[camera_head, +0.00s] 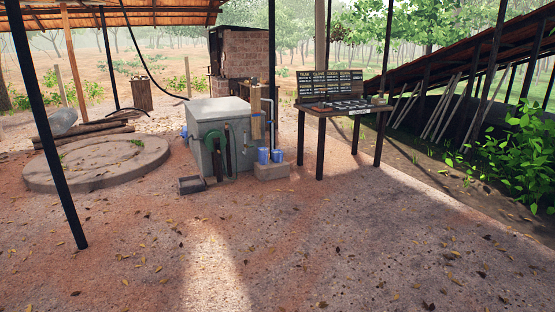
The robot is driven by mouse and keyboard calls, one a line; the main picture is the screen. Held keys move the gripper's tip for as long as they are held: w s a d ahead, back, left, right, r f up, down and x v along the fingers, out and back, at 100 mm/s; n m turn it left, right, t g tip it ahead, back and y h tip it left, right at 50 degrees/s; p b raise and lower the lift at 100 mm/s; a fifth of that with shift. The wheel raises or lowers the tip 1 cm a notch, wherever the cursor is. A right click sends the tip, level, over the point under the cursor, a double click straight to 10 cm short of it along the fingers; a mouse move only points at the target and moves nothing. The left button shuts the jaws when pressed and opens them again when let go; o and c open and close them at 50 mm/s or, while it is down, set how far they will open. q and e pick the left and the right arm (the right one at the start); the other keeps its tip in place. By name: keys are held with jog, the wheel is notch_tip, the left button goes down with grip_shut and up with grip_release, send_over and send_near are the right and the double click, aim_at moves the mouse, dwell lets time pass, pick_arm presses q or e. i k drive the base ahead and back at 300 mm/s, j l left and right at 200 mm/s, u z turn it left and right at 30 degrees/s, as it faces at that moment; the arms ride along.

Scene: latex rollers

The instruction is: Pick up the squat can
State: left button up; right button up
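Two small blue cans stand side by side on a low block at the right foot of the grey machine. The left blue can (263,156) and the right blue can (277,156) look close in size. Both are upright and far from me. They are too small to tell whether either is the squat can. A small greenish container (377,99) sits at the right end of the dark table, also too small to make out. Neither of my grippers shows in this view.
The grey box-shaped machine (217,110) has a green wheel. A dark table (346,109) with a sign board stands right of it. A round stone slab (98,163) lies left. A dark post (47,130) is at the near left. The foreground dirt floor is clear.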

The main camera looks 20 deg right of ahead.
aim_at(278, 157)
jog(key=i+l+z, duration=0.25)
jog(key=i, duration=0.7)
jog(key=i+z, duration=0.25)
jog(key=i, duration=2.8)
jog(key=i+z, duration=0.1)
jog(key=i, duration=1.95)
